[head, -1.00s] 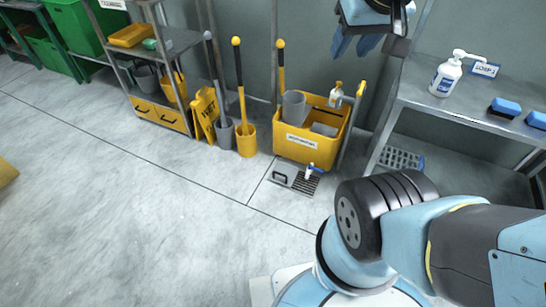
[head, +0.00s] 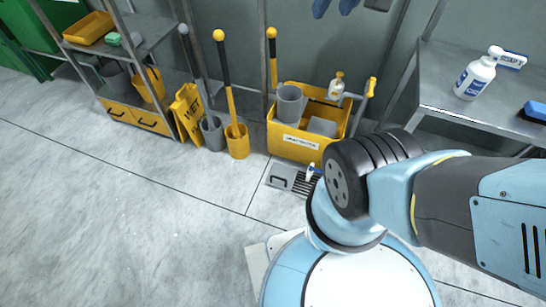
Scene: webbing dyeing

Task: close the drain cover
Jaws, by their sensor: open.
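The drain cover (head: 282,177) is a grey plate with a dark handle, in the floor in front of the yellow bucket cart. It lies just left of the slotted drain grate (head: 304,185), which shows uncovered. A small white and blue object (head: 311,171) stands at the grate's back edge; I cannot tell what it is. My own arm hides the right part of the grate. My gripper is not in view.
The yellow bucket cart (head: 294,149) stands directly behind the drain. A yellow holder (head: 238,147) and a wet-floor sign (head: 187,112) stand to the left. A metal bench (head: 445,95) with a soap bottle (head: 475,76) is at right. Floor in front is clear.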

